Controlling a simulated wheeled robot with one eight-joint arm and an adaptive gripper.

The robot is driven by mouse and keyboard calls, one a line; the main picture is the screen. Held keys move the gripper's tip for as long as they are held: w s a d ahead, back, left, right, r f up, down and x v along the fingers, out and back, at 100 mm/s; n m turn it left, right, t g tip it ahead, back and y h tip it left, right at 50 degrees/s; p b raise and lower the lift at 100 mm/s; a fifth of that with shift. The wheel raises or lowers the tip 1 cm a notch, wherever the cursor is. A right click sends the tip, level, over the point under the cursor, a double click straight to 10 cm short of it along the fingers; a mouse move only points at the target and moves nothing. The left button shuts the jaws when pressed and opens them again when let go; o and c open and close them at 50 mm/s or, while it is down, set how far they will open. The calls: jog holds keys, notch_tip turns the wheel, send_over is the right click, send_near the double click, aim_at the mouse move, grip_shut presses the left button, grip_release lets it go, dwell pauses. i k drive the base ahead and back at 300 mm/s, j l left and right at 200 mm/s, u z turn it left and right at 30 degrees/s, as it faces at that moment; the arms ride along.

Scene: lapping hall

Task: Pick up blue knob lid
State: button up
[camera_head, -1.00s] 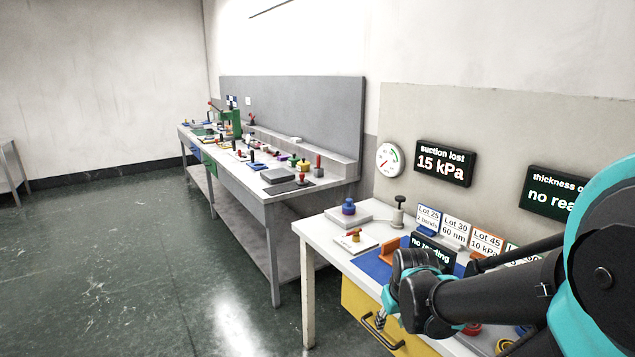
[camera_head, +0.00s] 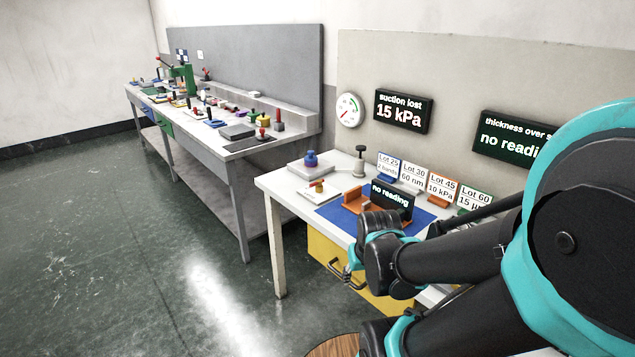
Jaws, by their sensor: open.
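A small blue knobbed piece (camera_head: 311,159) stands on a pale grey block at the back left of the near table; I cannot tell for sure that it is the blue knob lid. My gripper (camera_head: 352,264) is open, pointing down in front of the near table's edge, by the yellow drawer. It is well in front of and below the blue piece, not touching it. My arm hides the right part of the table.
The near table (camera_head: 277,187) holds a blue mat (camera_head: 340,216), an orange stand, a "no reading" display (camera_head: 391,198) and lot signs. A long bench (camera_head: 205,150) with many small items stands left. A round wooden top (camera_head: 335,346) shows below. The floor at left is clear.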

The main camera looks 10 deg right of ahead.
aim_at(311, 157)
jog(key=i+j, duration=0.15)
jog(key=j, duration=0.2)
jog(key=i+j, duration=0.2)
jog(key=j, duration=0.15)
jog(key=i+j, duration=0.15)
jog(key=j, duration=0.2)
jog(key=i+j, duration=0.2)
jog(key=j, duration=0.15)
jog(key=i+j, duration=0.15)
jog(key=j, duration=0.2)
jog(key=i+j, duration=0.15)
jog(key=j, duration=0.2)
jog(key=i+j, duration=0.2)
jog(key=j, duration=0.15)
